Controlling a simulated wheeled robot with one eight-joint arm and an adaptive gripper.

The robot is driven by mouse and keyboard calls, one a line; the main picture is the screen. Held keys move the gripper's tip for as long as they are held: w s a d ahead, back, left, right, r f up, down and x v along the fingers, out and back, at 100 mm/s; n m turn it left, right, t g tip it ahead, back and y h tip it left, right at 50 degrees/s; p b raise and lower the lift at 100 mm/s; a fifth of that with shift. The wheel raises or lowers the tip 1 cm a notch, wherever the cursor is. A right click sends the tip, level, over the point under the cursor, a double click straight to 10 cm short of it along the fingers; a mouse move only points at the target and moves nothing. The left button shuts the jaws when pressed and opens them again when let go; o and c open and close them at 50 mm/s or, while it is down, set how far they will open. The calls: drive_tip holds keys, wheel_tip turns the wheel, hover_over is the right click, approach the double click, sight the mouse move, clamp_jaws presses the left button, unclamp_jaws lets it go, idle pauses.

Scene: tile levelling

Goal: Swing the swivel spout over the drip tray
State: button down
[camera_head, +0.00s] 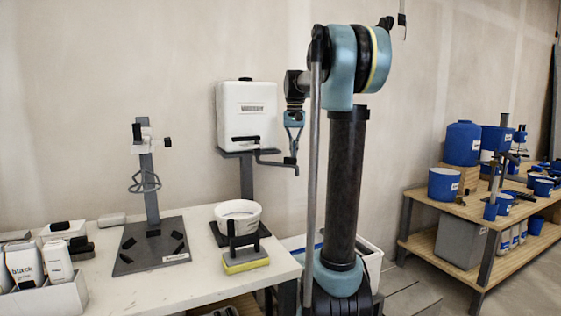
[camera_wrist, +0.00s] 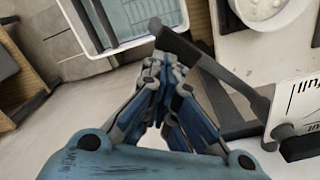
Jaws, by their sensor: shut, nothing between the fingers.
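The white tank (camera_head: 247,112) stands on a grey post at the back of the worktable. Its dark swivel spout (camera_head: 272,163) points right, away from the table's middle; in the wrist view the spout (camera_wrist: 222,78) runs from the tank's marked face (camera_wrist: 304,95) to the upper left. My gripper (camera_head: 294,157) is shut and empty at the spout's outer part; it shows in the wrist view (camera_wrist: 165,72) just left of the spout. I cannot tell if they touch. A black tray (camera_head: 264,231), seemingly the drip tray, lies under a white bowl (camera_head: 238,213), left of the spout's end.
A yellow sponge float (camera_head: 245,262) lies in front of the bowl. A dark stand (camera_head: 152,246) is further left. A white bin (camera_wrist: 79,22) with a blue inside is on the floor beyond the table edge. A wooden bench (camera_head: 470,225) with blue containers is at right.

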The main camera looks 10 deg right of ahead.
sight(292, 158)
drive_tip(key=shift+s+a+f, duration=0.1)
drive_tip(key=shift+s+a, duration=0.1)
drive_tip(key=shift+s, duration=0.4)
drive_tip(key=shift+s+a+f, duration=0.15)
drive_tip(key=shift+s+a, duration=0.1)
drive_tip(key=shift+s, duration=0.35)
drive_tip(key=shift+s+a+f, duration=0.1)
drive_tip(key=shift+s+a, duration=0.1)
drive_tip(key=shift+s, duration=0.4)
drive_tip(key=shift+s, duration=0.1)
